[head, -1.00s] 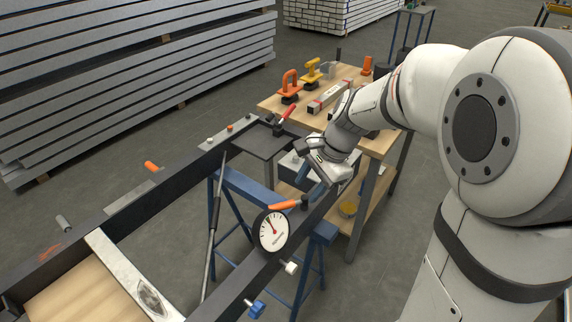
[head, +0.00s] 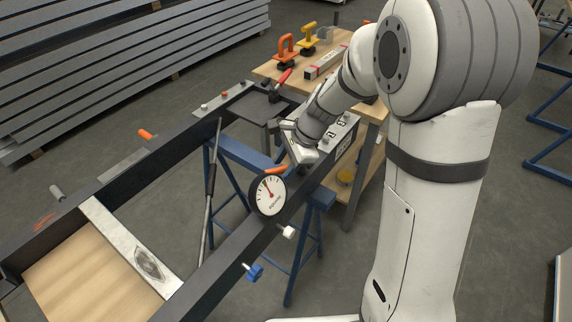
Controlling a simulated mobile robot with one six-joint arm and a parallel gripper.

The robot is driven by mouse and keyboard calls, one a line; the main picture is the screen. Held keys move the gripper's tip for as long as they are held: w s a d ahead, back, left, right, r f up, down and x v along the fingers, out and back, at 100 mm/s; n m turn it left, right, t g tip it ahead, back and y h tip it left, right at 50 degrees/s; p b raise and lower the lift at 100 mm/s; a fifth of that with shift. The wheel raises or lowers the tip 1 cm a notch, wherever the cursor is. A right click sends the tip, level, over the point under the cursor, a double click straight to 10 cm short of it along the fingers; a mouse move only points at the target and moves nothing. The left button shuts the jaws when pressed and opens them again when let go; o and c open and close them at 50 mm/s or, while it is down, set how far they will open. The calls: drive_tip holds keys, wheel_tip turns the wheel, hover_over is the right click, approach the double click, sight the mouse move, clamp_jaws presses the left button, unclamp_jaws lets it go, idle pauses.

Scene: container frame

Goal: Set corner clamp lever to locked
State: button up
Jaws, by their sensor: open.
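The dark frame (head: 225,245) runs diagonally across the head view. A red-handled lever clamp (head: 283,77) sits at its far corner, with the handle tilted up to the right. An orange handle (head: 274,170) lies along the near right rail, just behind a round white dial gauge (head: 270,195). I cannot tell for certain which of these is the corner clamp lever. My gripper (head: 293,145) is open above the right rail, close to the orange handle's right end and partly hiding it. Contact cannot be made out.
A wooden workbench (head: 340,50) with orange and yellow tools stands behind. Blue trestles (head: 240,155) support the frame. A thin dark rod (head: 212,170) crosses the opening. Blue (head: 253,272) and white (head: 288,232) knobs stick out from the near rail. Stacked grey beams lie at the back left.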

drive_tip(key=shift+c, duration=0.3)
clamp_jaws()
